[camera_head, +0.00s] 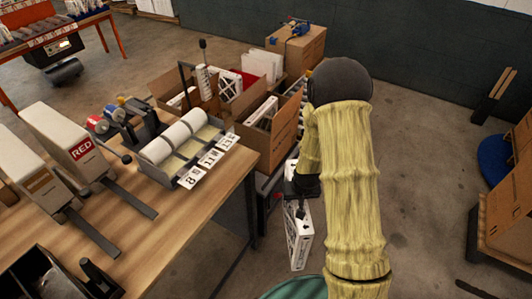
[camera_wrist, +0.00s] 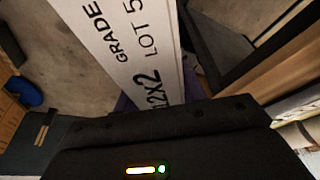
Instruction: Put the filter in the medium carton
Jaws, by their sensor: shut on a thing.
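My gripper (camera_head: 301,208) is shut on a white filter (camera_head: 298,245), which hangs below it, upright on its narrow edge, beside the table's far right corner. In the wrist view the filter (camera_wrist: 120,45) shows black print, "GRADE", "LOT 5" and part of a size; the gripper body (camera_wrist: 165,130) hides its near end. An open brown carton (camera_head: 284,143) stands just beyond the gripper with white-framed filters inside. Another open carton (camera_head: 234,108) behind and left also holds filters. No size label is readable on either, so I cannot tell which is medium.
The wooden table (camera_head: 225,195) fills the left, bearing a rack of white rolls (camera_head: 180,135) with number cards. A closed box (camera_head: 297,48) with a blue tool stands behind the cartons. Stacked boxes (camera_head: 510,210) stand at the right. Floor (camera_head: 430,150) between is clear.

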